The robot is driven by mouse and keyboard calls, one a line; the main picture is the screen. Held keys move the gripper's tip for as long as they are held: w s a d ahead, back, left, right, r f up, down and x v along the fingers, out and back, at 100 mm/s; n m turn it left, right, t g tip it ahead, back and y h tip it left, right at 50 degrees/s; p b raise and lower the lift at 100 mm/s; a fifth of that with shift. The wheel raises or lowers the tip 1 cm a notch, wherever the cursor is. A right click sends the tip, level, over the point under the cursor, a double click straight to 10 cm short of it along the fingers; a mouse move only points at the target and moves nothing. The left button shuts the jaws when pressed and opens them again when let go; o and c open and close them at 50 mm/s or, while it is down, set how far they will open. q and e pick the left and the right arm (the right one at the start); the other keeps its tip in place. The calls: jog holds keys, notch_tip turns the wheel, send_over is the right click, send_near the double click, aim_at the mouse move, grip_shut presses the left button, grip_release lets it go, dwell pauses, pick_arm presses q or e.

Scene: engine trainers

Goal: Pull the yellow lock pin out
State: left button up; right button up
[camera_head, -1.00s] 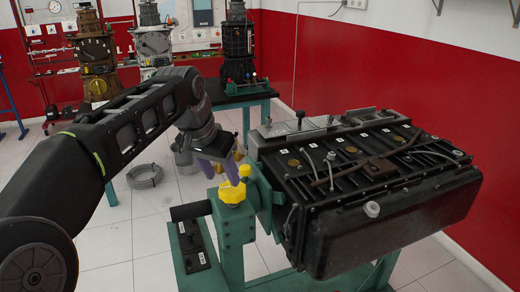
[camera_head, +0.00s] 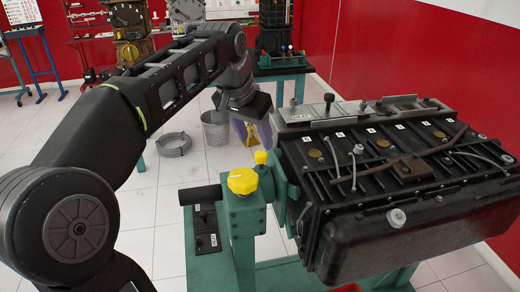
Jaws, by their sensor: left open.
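A small yellow pin head (camera_head: 261,157) sits on the green engine stand (camera_head: 244,240), just behind a larger yellow knob (camera_head: 242,181). I cannot tell from the picture which of the two is the lock pin. My left gripper (camera_head: 251,138) has purple fingers, reaches in from the upper left and points down. It is open, above and behind the small yellow pin in the picture, and appears apart from it. Its fingertips are partly hard to make out against the background. My right gripper is not in view.
A large black engine block (camera_head: 400,190) is mounted on the stand, right of the yellow parts. A black handle (camera_head: 200,195) juts left from the stand.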

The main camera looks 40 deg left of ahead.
aim_at(261, 153)
pick_arm(q)
jog(key=x, duration=0.6)
jog(key=shift+c, duration=0.2)
grip_shut()
dwell(1.1)
